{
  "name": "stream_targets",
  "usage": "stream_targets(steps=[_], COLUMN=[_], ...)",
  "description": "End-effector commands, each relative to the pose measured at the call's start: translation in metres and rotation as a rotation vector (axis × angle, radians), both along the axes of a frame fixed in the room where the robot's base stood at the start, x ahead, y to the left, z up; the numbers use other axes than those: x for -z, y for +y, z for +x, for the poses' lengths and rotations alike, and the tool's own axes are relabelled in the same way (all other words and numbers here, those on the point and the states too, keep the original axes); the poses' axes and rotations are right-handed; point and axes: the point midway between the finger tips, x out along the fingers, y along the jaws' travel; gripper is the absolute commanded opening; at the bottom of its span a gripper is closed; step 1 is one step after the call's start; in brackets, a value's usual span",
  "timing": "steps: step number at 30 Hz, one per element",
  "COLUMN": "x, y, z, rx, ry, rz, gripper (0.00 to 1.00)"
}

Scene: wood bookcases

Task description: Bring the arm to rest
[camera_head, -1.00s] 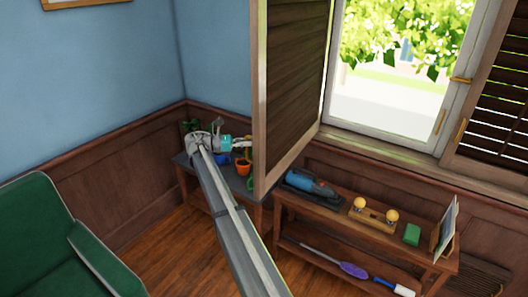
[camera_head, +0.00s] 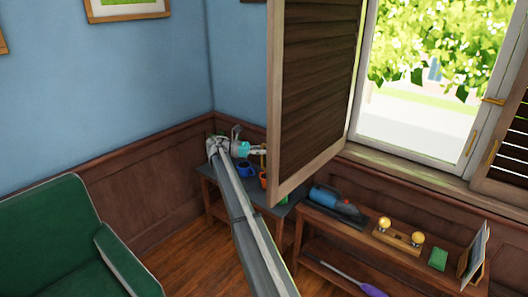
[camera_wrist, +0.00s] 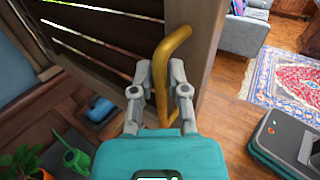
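My gripper (camera_wrist: 160,75) has a teal body and two grey fingers. In the wrist view its fingers stand close on either side of a curved brass handle (camera_wrist: 174,45) on the dark wooden shutter (camera_wrist: 203,30), and they look shut on it. In the head view my arm reaches from the bottom up to the corner, and my gripper (camera_head: 257,150) is at the left edge of the swung-open shutter (camera_head: 315,85). The exact finger contact is too small to tell there.
A low table (camera_head: 215,180) with a blue mug (camera_head: 245,170) stands in the corner behind my arm. A wooden bench (camera_head: 345,235) under the window holds several objects. A green armchair (camera_head: 60,240) is at left. Bare floor (camera_head: 185,245) lies between.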

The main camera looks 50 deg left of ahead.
Motion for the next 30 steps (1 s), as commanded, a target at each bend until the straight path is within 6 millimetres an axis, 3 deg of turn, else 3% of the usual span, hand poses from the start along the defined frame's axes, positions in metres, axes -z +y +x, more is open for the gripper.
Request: stream_targets(steps=[1,3,23,30], x=[0.000,0.000,0.000,0.013], y=[0.000,0.000,0.000,0.008], z=[0.001,0.001,0.001,-0.023], rx=[0.001,0.001,0.000,-0.060], ry=[0.000,0.000,-0.001,0.028], rz=[0.000,0.000,0.000,0.007], gripper=[0.36,0.49,0.50,0.50])
